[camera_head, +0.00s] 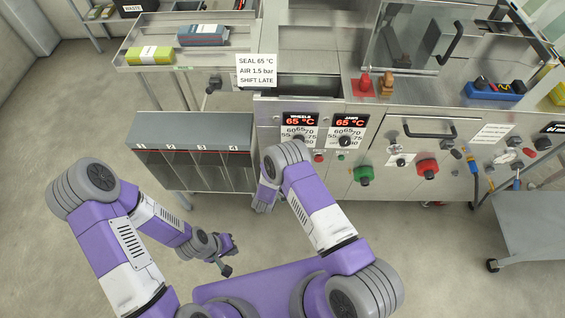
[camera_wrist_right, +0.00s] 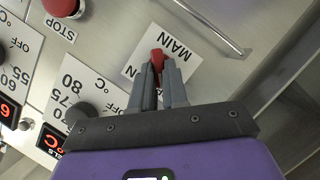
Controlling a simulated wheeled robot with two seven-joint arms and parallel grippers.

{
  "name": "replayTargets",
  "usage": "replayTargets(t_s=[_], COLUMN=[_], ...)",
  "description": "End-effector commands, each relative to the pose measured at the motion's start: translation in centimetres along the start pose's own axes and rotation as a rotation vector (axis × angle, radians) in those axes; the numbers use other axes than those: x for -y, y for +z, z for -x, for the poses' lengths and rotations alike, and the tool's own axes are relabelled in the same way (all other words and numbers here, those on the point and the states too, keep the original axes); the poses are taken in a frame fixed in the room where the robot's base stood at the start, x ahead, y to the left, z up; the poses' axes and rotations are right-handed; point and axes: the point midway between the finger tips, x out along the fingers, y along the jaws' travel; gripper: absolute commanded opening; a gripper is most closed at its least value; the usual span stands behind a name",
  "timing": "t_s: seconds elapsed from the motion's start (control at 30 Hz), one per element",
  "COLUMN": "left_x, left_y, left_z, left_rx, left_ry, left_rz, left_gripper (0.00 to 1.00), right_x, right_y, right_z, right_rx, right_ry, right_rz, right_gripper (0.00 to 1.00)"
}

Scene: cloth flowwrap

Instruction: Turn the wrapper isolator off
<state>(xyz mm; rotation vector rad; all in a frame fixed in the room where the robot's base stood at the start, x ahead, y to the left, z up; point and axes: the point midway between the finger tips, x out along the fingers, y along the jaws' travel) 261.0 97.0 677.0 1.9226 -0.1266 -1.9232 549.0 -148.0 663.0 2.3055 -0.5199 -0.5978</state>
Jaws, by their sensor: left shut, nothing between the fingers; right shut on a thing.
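The wrapper isolator's red handle (camera_wrist_right: 157,56) sits on a white plate (camera_wrist_right: 182,46) marked MAIN in the right wrist view. My right gripper (camera_wrist_right: 158,72) is shut on this handle, a finger on each side. The fingers cover part of the plate's lettering, so I cannot read the switch position for sure. In the head view my right gripper (camera_head: 264,205) is at the left end of the machine front, and the handle is hidden there by my arm. My left gripper (camera_head: 229,255) is shut and empty, low over the floor, well apart from the machine.
Two temperature dials, one of them the jaws dial (camera_head: 344,141), show 65 °C displays above. A red stop button (camera_wrist_right: 62,6) is near the right gripper. A green button (camera_head: 364,175) and red button (camera_head: 427,168) stick out further right. A numbered rack (camera_head: 190,130) stands left.

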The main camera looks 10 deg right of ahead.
Motion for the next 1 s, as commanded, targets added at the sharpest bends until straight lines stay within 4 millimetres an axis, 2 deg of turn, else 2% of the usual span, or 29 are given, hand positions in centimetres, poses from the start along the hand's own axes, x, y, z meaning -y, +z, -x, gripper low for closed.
replayTargets(t_s=[0.5,0.53,0.7,1.0], left_x=[0.05,0.05,0.05,0.02], left_y=[-0.01,-0.01,-0.01,-0.01], left_z=[-0.13,-0.13,-0.13,-0.07], left_rx=[0.0,0.0,0.0,0.0], left_ry=[0.0,0.0,0.0,0.0], left_rz=[0.0,0.0,0.0,0.0], left_gripper=[0.0,0.0,0.0,0.0], right_x=[0.01,0.01,0.02,0.04], right_y=[0.18,0.18,0.14,0.04], right_z=[0.02,0.02,0.01,0.25], right_rx=[0.004,0.004,0.003,0.002], right_ry=[0.008,0.008,0.007,0.006], right_rz=[0.021,0.022,0.02,0.019], right_gripper=[0.0,0.15,0.39,0.39])
